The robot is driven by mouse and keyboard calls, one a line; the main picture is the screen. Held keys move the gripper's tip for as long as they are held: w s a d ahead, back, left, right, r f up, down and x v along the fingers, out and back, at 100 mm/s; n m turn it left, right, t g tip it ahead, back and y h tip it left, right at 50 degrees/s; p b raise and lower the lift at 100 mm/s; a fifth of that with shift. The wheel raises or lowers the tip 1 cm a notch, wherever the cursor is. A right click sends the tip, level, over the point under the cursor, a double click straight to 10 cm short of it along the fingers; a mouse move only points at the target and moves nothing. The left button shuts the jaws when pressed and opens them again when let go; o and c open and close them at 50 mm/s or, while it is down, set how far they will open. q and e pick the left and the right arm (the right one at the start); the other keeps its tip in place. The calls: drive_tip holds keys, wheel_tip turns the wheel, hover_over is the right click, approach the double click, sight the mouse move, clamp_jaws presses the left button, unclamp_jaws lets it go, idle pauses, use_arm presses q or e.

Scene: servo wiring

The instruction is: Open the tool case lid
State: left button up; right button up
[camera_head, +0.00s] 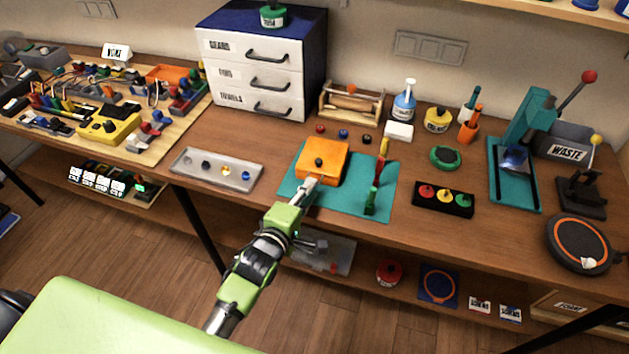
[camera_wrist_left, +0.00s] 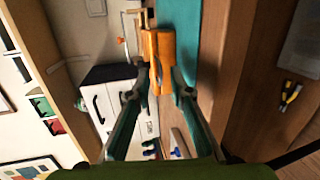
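An orange box (camera_head: 335,152), which I take to be the tool case, sits on the teal mat (camera_head: 372,203) with a small dark round part on top. Its lid looks shut. My left gripper (camera_head: 312,186) is at the box's near side. In the left wrist view the two fingers stand apart, with their tips (camera_wrist_left: 161,80) close around the near part of the orange box (camera_wrist_left: 158,48). I cannot tell whether they touch it. My right gripper is in neither view.
A grey tray (camera_head: 190,176) lies left and a black block with coloured buttons (camera_head: 443,207) lies right. A white drawer cabinet (camera_head: 225,80) stands behind on the left.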

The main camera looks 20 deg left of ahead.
use_arm(q)
drive_tip(key=shift+x, duration=2)
drive_tip(key=shift+c, duration=0.3)
clamp_jaws()
